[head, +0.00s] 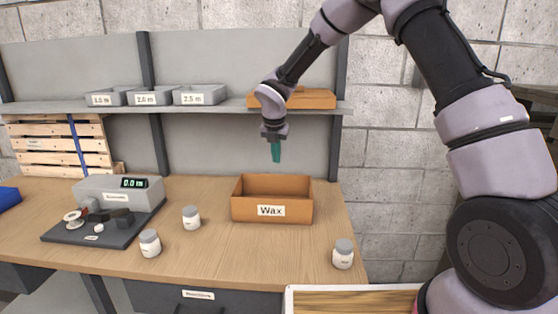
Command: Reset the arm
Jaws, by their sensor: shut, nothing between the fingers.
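My gripper (275,152) hangs from my bent arm, which comes in from the right side of the head view. Its teal fingers point down and are shut with nothing between them. The gripper is above and just behind the orange-brown box labelled "Wax" (235,207), apart from it. The inside bottom of the box is only partly visible.
A grey device (140,190) reads "0.0 m". A shelf (200,108) holds grey bins (200,95) and an orange tray (312,99).

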